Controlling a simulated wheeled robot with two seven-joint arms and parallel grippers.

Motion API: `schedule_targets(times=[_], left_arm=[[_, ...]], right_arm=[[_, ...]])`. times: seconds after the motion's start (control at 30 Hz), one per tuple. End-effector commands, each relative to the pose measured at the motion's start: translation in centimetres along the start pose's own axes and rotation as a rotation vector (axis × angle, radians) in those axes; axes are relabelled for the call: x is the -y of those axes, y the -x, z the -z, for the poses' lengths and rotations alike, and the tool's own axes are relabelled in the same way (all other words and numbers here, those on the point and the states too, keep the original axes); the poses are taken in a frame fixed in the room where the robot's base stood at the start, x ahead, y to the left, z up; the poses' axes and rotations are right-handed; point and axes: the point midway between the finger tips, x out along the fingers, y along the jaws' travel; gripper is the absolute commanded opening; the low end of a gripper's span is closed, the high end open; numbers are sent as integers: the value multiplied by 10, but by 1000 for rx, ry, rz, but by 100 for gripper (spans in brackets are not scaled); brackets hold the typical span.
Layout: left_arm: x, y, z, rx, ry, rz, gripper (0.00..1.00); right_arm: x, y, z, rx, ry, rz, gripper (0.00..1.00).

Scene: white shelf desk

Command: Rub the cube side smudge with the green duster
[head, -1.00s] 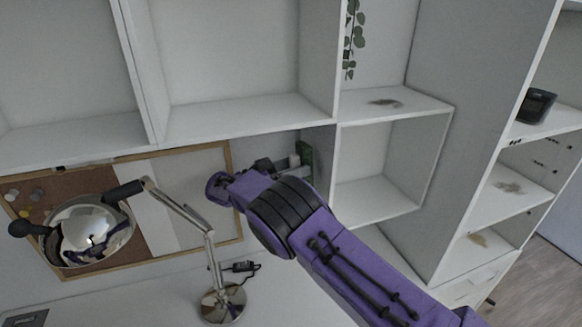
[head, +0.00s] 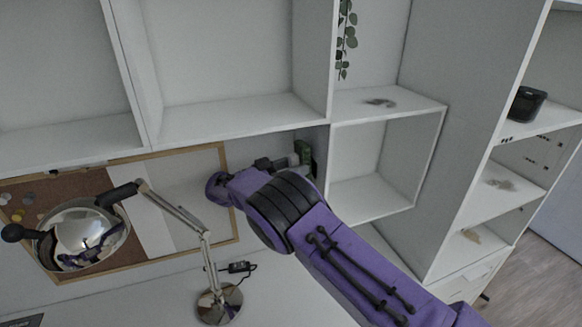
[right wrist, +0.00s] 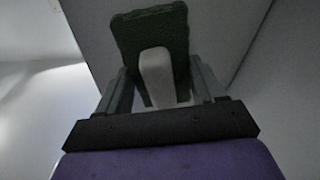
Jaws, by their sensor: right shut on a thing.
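My right gripper (head: 285,163) is shut on the white handle (right wrist: 157,75) of the green duster (right wrist: 150,28). In the right wrist view, the gripper (right wrist: 160,85) has a finger on each side of the handle, and the green pad faces a grey panel. In the head view, the duster (head: 303,149) is upright at the outer left side of the open cube (head: 322,165), under the upper shelf. It looks close to that side; I cannot tell if it touches. A dark patch shows on the side beside the pad; I cannot tell smudge from shadow. My left gripper is not in view.
A desk lamp (head: 203,235) stands left of my arm, before a pinboard (head: 90,190). Smudges lie on shelf boards above the cube (head: 380,102) and at the right (head: 500,184), (head: 471,236). A dark device (head: 526,104) sits on a right shelf. A vine hangs above (head: 346,40).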

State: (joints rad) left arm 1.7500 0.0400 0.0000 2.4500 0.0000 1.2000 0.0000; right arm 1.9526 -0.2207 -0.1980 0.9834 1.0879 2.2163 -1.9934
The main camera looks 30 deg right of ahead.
Motion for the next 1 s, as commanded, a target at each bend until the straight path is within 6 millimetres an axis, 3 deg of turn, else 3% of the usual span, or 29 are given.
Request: schedule_targets(times=[0.47,0.67,1.0], left_arm=[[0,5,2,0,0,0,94],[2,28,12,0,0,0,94],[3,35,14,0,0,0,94]], right_arm=[[-2,-7,1,-1,0,1,38],[-22,-7,2,-1,2,1,38],[-40,-6,-8,0,0,0,38]])
